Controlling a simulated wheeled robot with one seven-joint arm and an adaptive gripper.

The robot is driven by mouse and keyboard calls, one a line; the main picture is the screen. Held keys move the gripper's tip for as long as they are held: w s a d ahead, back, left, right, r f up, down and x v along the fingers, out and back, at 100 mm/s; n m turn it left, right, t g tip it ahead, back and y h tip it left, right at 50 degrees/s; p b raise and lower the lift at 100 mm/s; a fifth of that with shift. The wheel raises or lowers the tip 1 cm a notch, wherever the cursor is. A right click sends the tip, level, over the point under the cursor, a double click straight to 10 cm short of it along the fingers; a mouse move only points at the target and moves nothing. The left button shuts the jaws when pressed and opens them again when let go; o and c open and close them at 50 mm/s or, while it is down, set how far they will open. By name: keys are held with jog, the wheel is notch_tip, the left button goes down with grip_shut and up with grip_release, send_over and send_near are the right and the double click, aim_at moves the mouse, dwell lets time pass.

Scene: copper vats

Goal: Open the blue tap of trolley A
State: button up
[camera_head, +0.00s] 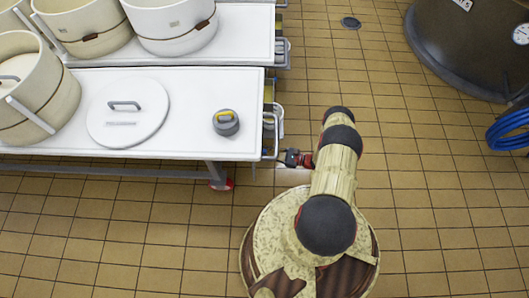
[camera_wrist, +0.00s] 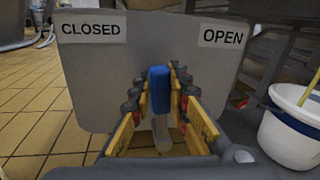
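The blue tap handle (camera_wrist: 159,90) stands upright in the wrist view, in front of a grey plate (camera_wrist: 105,75). The plate has a CLOSED label (camera_wrist: 91,30) at its upper left and an OPEN label (camera_wrist: 222,37) at its upper right; the handle is between them. My gripper (camera_wrist: 160,92) is open, with one finger on each side of the handle. Narrow gaps seem to show; I cannot tell whether a finger touches it. In the head view my gripper (camera_head: 298,158) is by the near white trolley's (camera_head: 190,140) right end; the tap is hidden there.
A white bucket (camera_wrist: 291,128) stands on the right in the wrist view. The near trolley carries a vat, a round lid (camera_head: 127,112) and a grey-yellow object (camera_head: 226,123). A dark vat (camera_head: 460,50) and blue hose (camera_head: 510,130) are at right.

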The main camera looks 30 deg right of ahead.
grip_shut()
dwell(0.3)
